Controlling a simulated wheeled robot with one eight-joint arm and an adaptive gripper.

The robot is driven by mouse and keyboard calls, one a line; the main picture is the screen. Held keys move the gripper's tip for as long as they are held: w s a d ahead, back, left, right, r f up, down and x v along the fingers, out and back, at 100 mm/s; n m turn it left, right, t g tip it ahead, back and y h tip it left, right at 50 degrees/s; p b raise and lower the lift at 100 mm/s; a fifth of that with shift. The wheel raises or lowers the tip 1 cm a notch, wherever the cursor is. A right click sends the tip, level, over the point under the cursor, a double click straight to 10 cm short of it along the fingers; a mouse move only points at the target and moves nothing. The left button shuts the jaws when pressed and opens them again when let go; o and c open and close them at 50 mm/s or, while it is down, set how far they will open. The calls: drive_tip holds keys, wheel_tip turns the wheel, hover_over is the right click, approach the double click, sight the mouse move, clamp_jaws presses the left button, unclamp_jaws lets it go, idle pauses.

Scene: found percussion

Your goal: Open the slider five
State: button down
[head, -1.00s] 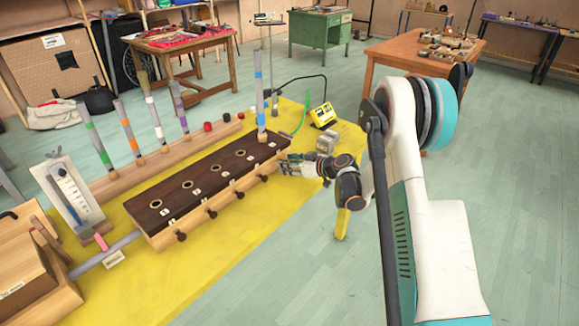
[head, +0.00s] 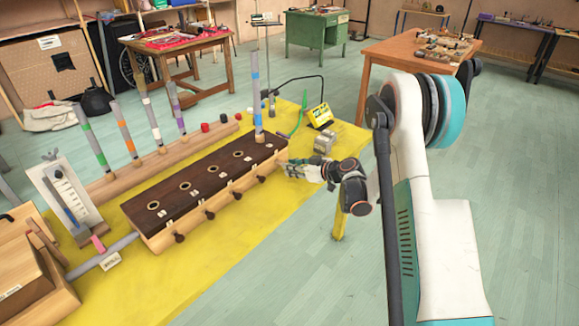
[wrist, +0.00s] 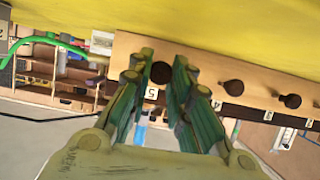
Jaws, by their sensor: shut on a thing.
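The dark wooden slider box (head: 172,197) lies on the yellow table, with round holes along its top and brown knobs along its pale front side. The slider five knob (wrist: 158,73) is at the box's far end, beside the label 5 (wrist: 150,94). My gripper (wrist: 163,62) has its two green-padded fingers on either side of this knob and is shut on it. In the head view my gripper (head: 282,167) reaches the box's far right end from the right and hides the knob.
Several banded tubes stand in a wooden rail (head: 188,147) behind the box. A small grey block (head: 323,141) and a yellow device (head: 320,115) sit near my gripper. A green cable (head: 301,121) runs beyond the box. The yellow table (head: 240,232) is bare in front.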

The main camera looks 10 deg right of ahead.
drive_tip(key=c, duration=1.5)
unclamp_jaws()
drive_tip(key=shift+o, duration=0.2)
drive_tip(key=v, duration=1.2)
